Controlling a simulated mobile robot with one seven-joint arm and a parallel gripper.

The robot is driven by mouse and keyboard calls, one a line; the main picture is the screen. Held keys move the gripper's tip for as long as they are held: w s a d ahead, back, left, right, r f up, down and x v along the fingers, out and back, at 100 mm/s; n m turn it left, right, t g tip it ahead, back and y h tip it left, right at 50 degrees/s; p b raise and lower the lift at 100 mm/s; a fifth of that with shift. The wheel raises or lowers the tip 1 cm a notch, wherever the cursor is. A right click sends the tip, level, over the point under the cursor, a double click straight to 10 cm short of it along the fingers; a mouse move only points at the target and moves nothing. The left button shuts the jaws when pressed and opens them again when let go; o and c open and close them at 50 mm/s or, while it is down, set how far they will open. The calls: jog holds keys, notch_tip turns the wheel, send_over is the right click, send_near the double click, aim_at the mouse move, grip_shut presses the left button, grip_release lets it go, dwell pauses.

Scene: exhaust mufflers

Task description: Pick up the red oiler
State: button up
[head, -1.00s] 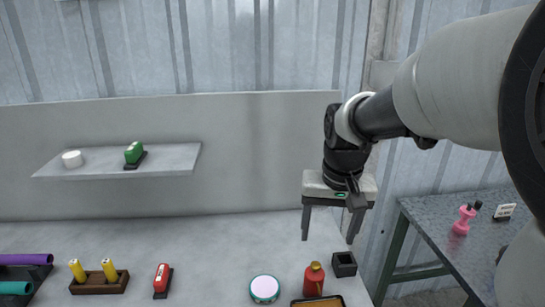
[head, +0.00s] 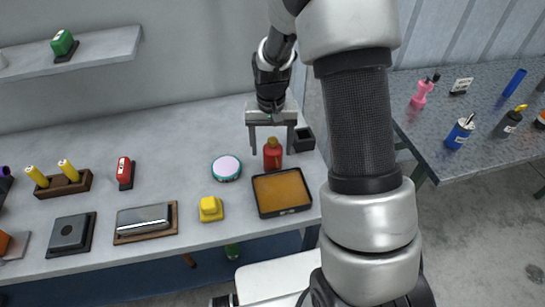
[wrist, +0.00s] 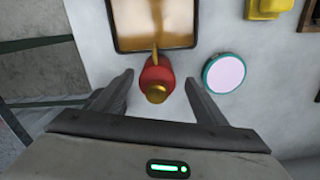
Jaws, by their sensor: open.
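The red oiler (head: 272,154) stands upright on the workbench, just behind a tray, with a gold top. It also shows in the wrist view (wrist: 155,75), seen from above, with its thin spout pointing toward the tray. My gripper (head: 268,146) is open above and around the oiler's position. In the wrist view my gripper (wrist: 160,90) has one finger on each side of the oiler, with a gap on both sides. The fingers do not appear to touch it.
A black tray with a brown inside (head: 262,207) lies in front of the oiler. A round pink-topped tin (head: 226,168) is to its left, and a black open box (head: 303,139) to its right. A yellow object (head: 210,209) sits front left.

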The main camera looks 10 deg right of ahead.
aim_at(273, 160)
jog(key=shift+w+d+f, duration=0.1)
jog(key=shift+f, duration=1.55)
jog(key=shift+d+f, duration=0.1)
jog(key=shift+f, duration=1.55)
jog(key=c, duration=1.3)
